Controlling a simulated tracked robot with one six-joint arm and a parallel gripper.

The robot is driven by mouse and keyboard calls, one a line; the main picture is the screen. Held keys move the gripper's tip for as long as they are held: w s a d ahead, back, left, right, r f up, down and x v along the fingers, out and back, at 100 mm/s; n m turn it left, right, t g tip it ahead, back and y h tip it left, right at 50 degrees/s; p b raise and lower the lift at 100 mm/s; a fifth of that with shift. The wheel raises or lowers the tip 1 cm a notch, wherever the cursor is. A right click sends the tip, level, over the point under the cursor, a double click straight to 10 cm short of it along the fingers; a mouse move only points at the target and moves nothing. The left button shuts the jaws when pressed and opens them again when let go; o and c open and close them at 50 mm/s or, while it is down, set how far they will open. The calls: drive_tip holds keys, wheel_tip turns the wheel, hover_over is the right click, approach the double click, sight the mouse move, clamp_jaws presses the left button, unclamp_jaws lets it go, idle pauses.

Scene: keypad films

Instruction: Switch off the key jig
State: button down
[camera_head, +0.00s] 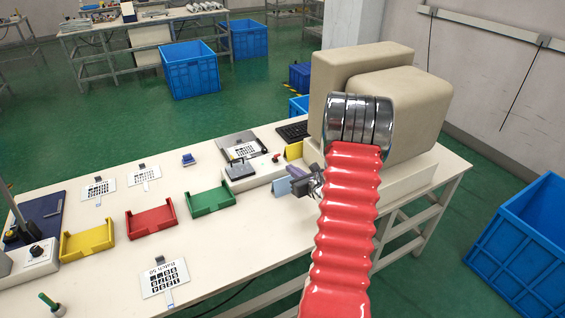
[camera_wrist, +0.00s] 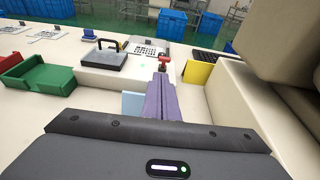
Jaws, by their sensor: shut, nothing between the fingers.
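The key jig is a white base (camera_head: 262,172) with a dark grey plate (camera_head: 240,171) and a black handle on it. The plate also shows in the wrist view (camera_wrist: 104,60). A red-tipped switch (camera_head: 276,157) stands at the base's right end; it shows in the wrist view (camera_wrist: 163,63) just beyond my fingertips. A small green light (camera_wrist: 142,66) glows on the base beside it. My gripper (camera_head: 296,185) is shut and empty, its purple fingers (camera_wrist: 160,82) pointing at the switch. I cannot tell whether the tips touch it.
A yellow card (camera_head: 293,151) and a light blue card (camera_head: 281,187) stand close to the switch. Large beige housings (camera_head: 400,105) rise on the right. A green tray (camera_head: 210,200), red tray (camera_head: 151,220) and yellow tray (camera_head: 87,242) lie left. The front bench has clear room.

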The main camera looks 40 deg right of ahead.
drive_tip(key=shift+s+d+f, duration=0.2)
drive_tip(key=shift+d, duration=0.2)
approach(277, 157)
drive_tip(key=x, duration=0.5)
drive_tip(key=shift+f, duration=0.25)
drive_tip(key=shift+w+d+f, duration=0.1)
drive_tip(key=shift+w+d, duration=0.05)
drive_tip(key=shift+w, duration=0.05)
drive_tip(key=shift+d, duration=0.2)
drive_tip(key=shift+a, duration=0.15)
